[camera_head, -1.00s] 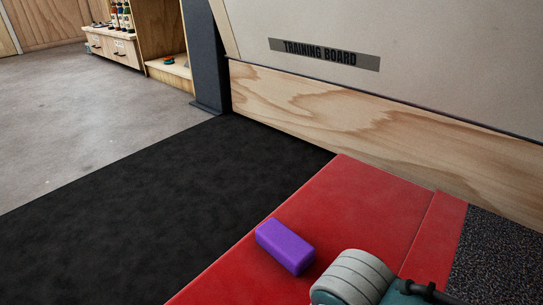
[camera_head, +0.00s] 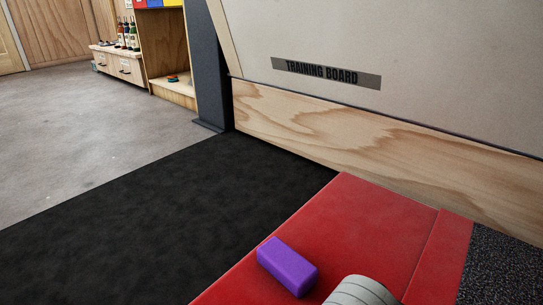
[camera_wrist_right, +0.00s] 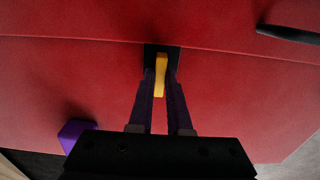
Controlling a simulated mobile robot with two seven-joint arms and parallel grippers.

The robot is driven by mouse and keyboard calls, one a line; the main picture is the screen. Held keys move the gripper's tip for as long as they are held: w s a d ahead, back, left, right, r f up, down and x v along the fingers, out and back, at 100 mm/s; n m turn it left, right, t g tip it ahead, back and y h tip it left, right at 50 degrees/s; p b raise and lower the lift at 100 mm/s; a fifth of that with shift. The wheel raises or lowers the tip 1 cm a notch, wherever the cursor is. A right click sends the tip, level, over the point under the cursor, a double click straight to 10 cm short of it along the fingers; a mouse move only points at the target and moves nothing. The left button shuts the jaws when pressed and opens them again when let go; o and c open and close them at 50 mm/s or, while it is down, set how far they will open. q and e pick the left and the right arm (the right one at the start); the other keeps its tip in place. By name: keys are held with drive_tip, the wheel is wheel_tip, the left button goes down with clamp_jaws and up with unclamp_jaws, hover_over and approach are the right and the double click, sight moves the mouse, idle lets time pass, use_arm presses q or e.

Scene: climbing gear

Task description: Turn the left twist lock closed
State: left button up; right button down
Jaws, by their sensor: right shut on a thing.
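In the right wrist view a yellow twist lock handle (camera_wrist_right: 160,75) stands on a small black plate (camera_wrist_right: 149,54) at the seam of the red mat. It lies lengthwise between my fingers, across the seam. My right gripper (camera_wrist_right: 161,92) has its purple fingers shut on this handle. I cannot tell from the frames whether this is the left or the right lock. No twist lock shows in the head view. My left gripper is not in view.
The red mat (camera_head: 330,225) carries a purple block (camera_head: 288,266), also seen in the wrist view (camera_wrist_right: 78,135). Behind the mat stands the wooden base (camera_head: 310,135) of the training board. The black floor mat (camera_head: 150,220) is clear. A dark bar (camera_wrist_right: 290,36) shows in the wrist view.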

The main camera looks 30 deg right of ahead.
idle(0.3)
drive_tip(key=m+p, duration=0.3)
drive_tip(key=shift+r, duration=0.15)
drive_tip(key=m+p, duration=0.1)
drive_tip(key=m, duration=0.3)
drive_tip(key=shift+p, duration=0.3)
drive_tip(key=m+p, duration=0.1)
drive_tip(key=m, duration=0.8)
drive_tip(key=shift+f, duration=0.2)
drive_tip(key=shift+m, duration=1)
